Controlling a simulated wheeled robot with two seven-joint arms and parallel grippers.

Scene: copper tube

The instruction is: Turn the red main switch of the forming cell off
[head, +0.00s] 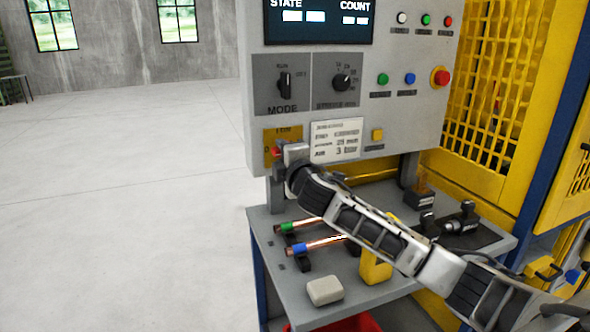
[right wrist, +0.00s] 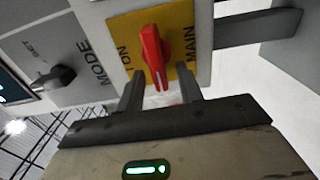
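The red main switch (right wrist: 153,55) sits on a yellow plate (right wrist: 184,22) marked ON and MAIN in the right wrist view. Its lower end in that picture appears between the fingertips of my right gripper (right wrist: 160,80), which is open with gaps on both sides. In the head view the red switch (head: 276,152) shows at the lower left of the panel, on its yellow plate (head: 270,138), partly hidden by my right gripper (head: 284,152). Whether the fingers touch the switch cannot be told. My left gripper is not in view.
The grey panel holds a black MODE knob (head: 285,86), a second rotary knob (head: 341,82), several buttons and a red emergency button (head: 439,77). Below, a grey table (head: 385,290) carries copper tubes (head: 314,244) and a pale block (head: 324,291). Open floor lies left.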

